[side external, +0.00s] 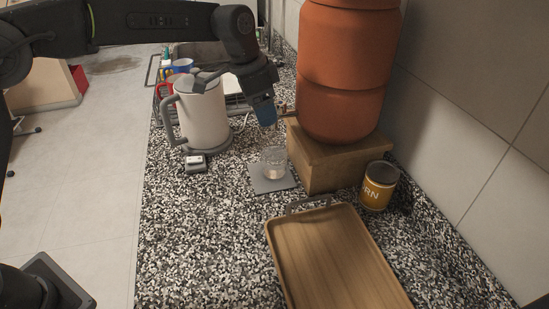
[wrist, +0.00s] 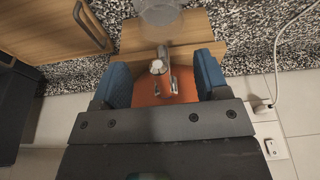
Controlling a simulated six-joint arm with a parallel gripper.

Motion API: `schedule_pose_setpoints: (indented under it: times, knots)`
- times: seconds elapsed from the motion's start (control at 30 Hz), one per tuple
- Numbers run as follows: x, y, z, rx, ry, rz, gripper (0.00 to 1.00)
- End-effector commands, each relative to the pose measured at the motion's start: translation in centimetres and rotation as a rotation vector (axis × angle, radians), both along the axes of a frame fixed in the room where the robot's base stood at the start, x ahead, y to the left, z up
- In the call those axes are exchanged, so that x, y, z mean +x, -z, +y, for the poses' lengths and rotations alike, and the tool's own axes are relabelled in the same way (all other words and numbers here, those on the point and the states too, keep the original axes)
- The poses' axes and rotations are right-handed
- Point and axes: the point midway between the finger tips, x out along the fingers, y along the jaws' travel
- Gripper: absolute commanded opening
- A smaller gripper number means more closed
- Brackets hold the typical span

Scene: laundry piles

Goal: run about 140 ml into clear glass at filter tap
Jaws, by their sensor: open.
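The clear glass (side external: 274,163) stands upright on a grey square pad (side external: 264,184) below the filter tap. It shows partly at the top edge of the wrist view (wrist: 160,12). I cannot tell whether it holds water. The filter is a large terracotta vessel (side external: 342,75) on a wooden block (side external: 318,162). Its metal tap (wrist: 160,68) shows between my fingers in the wrist view and is mostly hidden in the side view. My gripper (side external: 266,115), with blue fingers, is open at the tap, one finger on each side (wrist: 162,78). Contact cannot be told.
A white kettle (side external: 203,115) stands left of the glass, with a small grey-white device (side external: 195,162) before it. A wooden tray (side external: 335,255) lies in front, and a yellow can (side external: 379,187) stands right of the block. The speckled counter (side external: 200,240) is clear at front left.

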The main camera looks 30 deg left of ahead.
Motion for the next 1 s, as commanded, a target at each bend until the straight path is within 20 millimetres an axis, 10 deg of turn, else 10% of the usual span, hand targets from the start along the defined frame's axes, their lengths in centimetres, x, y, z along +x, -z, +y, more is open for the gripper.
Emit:
schedule_pose_setpoints:
  times: [1.0]
  knots:
    - [0.1,-6.3,0.0,-0.001,0.0,-0.002,0.77]
